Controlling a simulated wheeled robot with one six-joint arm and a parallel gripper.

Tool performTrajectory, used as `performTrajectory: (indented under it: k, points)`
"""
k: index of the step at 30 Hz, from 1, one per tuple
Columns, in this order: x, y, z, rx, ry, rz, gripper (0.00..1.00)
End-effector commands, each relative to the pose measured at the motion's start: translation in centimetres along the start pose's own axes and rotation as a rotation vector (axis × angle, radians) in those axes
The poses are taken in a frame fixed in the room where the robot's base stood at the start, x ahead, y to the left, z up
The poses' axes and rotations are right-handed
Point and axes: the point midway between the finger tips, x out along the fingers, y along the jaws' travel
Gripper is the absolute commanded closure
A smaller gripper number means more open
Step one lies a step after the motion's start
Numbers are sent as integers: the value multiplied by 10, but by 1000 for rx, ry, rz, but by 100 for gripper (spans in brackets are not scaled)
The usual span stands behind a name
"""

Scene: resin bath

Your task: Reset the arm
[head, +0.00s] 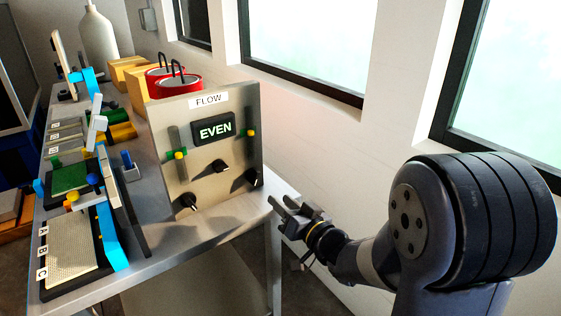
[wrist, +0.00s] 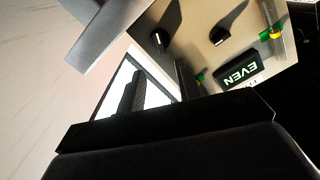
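My gripper (head: 282,204) is at the right front corner of the steel bench in the head view, just right of the flow panel. Its two fingers look parted, with nothing seen between them. The flow panel (head: 238,166) stands upright on the bench, with a lit display (head: 214,130) reading EVEN, black knobs and two sliders. The display also shows upside down in the wrist view (wrist: 238,69). My gripper appears apart from the panel.
The steel bench (head: 172,236) holds a pale mesh sheet (head: 70,246) at the front left, a green pad (head: 70,177), red cans (head: 178,84) and a white bottle (head: 97,36). A white wall (head: 330,140) with windows runs along the right. Bare floor lies below my arm.

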Motion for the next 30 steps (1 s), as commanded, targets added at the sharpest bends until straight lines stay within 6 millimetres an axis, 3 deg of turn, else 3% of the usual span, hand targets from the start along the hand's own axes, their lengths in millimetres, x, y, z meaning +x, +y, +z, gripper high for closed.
performTrajectory:
  k: [12, 18, 30]
  points:
    - [72, -1, 0, 0, 0, -2, 67]
    - [97, -1, 0, 0, 1, -2, 67]
    - [102, 0, 0, 22, 1, 0, 67]
